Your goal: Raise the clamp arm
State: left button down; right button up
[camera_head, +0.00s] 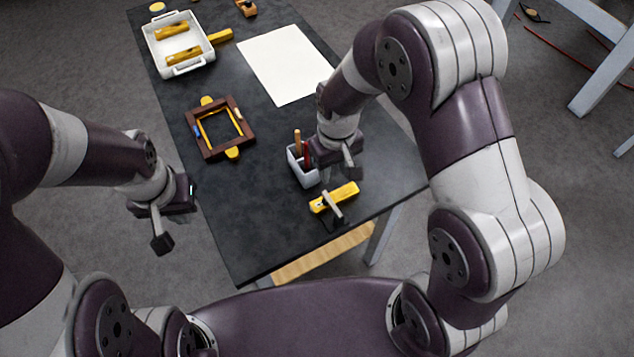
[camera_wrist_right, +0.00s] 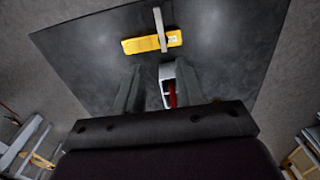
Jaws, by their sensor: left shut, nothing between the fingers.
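The clamp shows near the front of the dark table (camera_head: 245,235). Its pale clamp arm (camera_head: 332,205) lies across a yellow bar (camera_head: 346,193), with a dark part at the near end. In the right wrist view, the clamp arm (camera_wrist_right: 159,28) crosses the yellow bar (camera_wrist_right: 140,45) beyond the fingers. My right gripper (camera_head: 349,172) is above the table, just behind the clamp and apart from it. Its two fingers (camera_wrist_right: 158,88) stand apart with nothing held. My left gripper (camera_head: 161,244) is shut and empty, off the table's left side.
A white holder (camera_head: 301,168) with upright tools stands close beside my right gripper. A brown frame (camera_head: 190,127) with yellow pieces lies at left. A white tray (camera_head: 152,52) with yellow bars and a white sheet (camera_head: 283,65) lie further back. The front left tabletop is clear.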

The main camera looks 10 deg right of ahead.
jog(key=p, duration=0.2)
send_over(331, 201)
jog(key=f, duration=0.6)
jog(key=shift+s+a+f, duration=0.15)
jog(key=shift+s, duration=0.05)
jog(key=f, duration=0.5)
jog(key=shift+w+d, duration=0.2)
jog(key=shift+w, duration=0.05)
jog(key=shift+f, duration=0.35)
jog(key=shift+s+a+f, duration=0.1)
grip_shut()
